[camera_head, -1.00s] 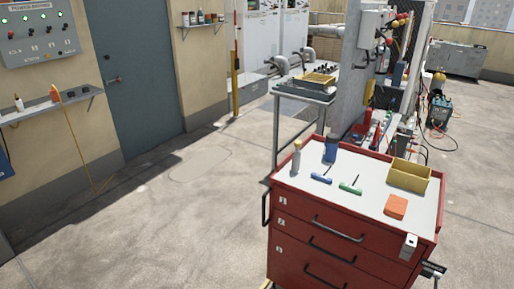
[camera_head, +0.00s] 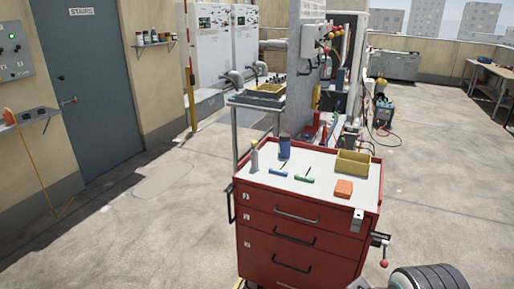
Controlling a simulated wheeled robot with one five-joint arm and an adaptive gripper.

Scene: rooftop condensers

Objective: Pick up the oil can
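I cannot pick out an oil can for certain. A small pale bottle with a yellowish tip (camera_head: 254,157) stands upright at the left back corner of the red tool cart's white top (camera_head: 325,183); it may be the oil can. A blue can-like container (camera_head: 284,147) stands to its right. An orange bottle-like item (camera_head: 9,116) is on the wall shelf at the far left, too small to identify. My gripper is not in view.
Blue-handled (camera_head: 279,173) and green-handled (camera_head: 304,179) tools, an orange block (camera_head: 343,187) and a yellow bin (camera_head: 352,163) are on the cart. A dark ribbed part (camera_head: 430,278) shows at bottom right. Floor left of the cart is clear.

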